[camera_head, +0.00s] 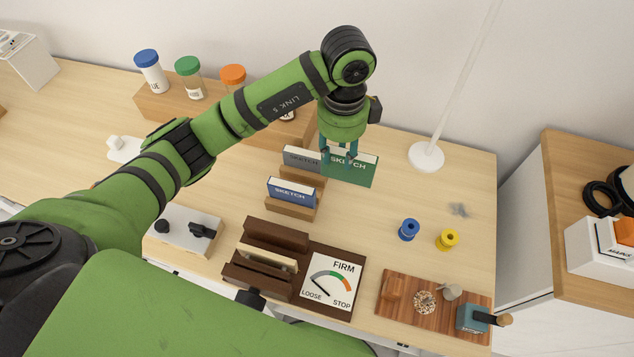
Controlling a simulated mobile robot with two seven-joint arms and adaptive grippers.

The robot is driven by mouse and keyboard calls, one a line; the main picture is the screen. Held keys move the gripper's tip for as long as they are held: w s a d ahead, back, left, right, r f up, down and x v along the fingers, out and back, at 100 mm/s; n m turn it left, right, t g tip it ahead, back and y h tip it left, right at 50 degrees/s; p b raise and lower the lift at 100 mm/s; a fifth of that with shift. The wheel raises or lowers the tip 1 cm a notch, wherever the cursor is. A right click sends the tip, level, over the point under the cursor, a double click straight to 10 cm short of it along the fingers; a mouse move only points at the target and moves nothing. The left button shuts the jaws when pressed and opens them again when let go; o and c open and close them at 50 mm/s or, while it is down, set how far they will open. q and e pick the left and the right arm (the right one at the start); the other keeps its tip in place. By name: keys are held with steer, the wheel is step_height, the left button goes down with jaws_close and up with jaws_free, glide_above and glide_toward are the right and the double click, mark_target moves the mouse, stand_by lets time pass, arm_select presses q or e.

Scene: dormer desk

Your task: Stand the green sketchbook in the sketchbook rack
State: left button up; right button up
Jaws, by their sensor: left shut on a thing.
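The green sketchbook (358,173) is upright, its "SKETCH" label along the top edge. My left gripper (338,158) points down from above and is shut on its top edge, left of its middle. The sketchbook rack (291,207) is a light wooden stand left of the green sketchbook. It holds a blue sketchbook (291,192) in front and a grey sketchbook (301,158) behind. The green sketchbook is at the right of the grey one; I cannot tell whether it touches the rack or the desk.
A white lamp base (426,157) with a tall pole stands right of the green sketchbook. Blue (409,230) and yellow (447,239) spools stand on the right. A dark wooden holder (262,258) and dial board (333,282) are in front. Lidded jars (188,77) stand behind my arm.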

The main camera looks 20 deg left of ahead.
arm_select(q)
steer(key=shift+w+a+f, duration=0.1)
steer(key=shift+a+f, duration=0.2)
steer(key=shift+a, duration=0.05)
steer(key=a+f+p, duration=0.1)
steer(key=a+f, duration=0.4)
steer(key=a+f+p, duration=0.1)
steer(key=a+f, duration=0.3)
steer(key=a, duration=0.1)
steer(key=shift+a+f, duration=0.4)
steer(key=shift+f, duration=0.25)
steer(key=shift+f, duration=0.2)
steer(key=o, duration=0.8)
steer(key=shift+c, duration=0.2)
